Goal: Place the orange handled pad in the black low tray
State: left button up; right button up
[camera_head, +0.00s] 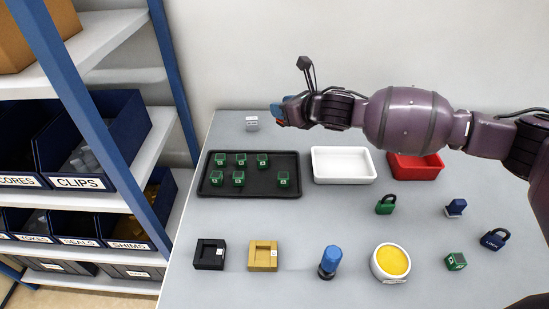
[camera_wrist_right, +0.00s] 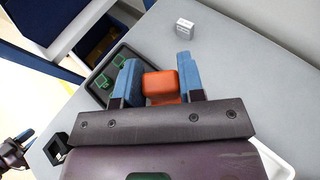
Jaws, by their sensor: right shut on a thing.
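The orange handled pad (camera_wrist_right: 160,84) is held between the blue fingers of my right gripper (camera_wrist_right: 161,80). In the head view my right gripper (camera_head: 279,112) is above the back of the table, near the far right corner of the black low tray, and only a sliver of orange shows. The black low tray (camera_head: 225,191) lies at the back left of the table; it also shows in the right wrist view (camera_wrist_right: 132,50). Several green handled pieces stand in it in two rows, with a bare spot in the front row. My left gripper (camera_wrist_right: 22,140) shows small at the wrist view's left edge; its opening is unclear.
A white tray (camera_head: 343,178) and a red tray (camera_head: 416,176) stand right of the black tray. A small grey-white block (camera_head: 251,123) is behind it. In front are a black holder (camera_head: 209,254), a yellow holder (camera_head: 263,256), a blue-topped stamp (camera_head: 330,262) and a yellow-filled bowl (camera_head: 390,262).

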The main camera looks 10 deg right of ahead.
notch_tip(320, 180, down, 11)
jog(key=shift+f+b, duration=0.2)
jog(key=shift+b, duration=0.5)
notch_tip(320, 180, down, 4)
jog(key=shift+r+b, duration=0.1)
jog(key=shift+b, duration=0.2)
jog(key=shift+f, duration=0.25)
jog(key=o, duration=0.9)
jog(key=shift+f, duration=0.1)
jog(key=shift+r, duration=0.2)
jog(key=shift+s+d+r, duration=0.15)
jog(key=shift+s+d, duration=0.1)
jog(key=shift+s, duration=0.05)
pick_arm(q)
jog(key=shift+s+f+p, duration=0.1)
jog(key=shift+f+p, duration=0.25)
jog(key=shift+p, duration=0.5)
pick_arm(e)
jog(key=v, duration=1.1)
jog(key=shift+s, duration=0.1)
pick_arm(q)
jog(key=shift+s+f, duration=0.1)
jog(key=shift+s, duration=0.05)
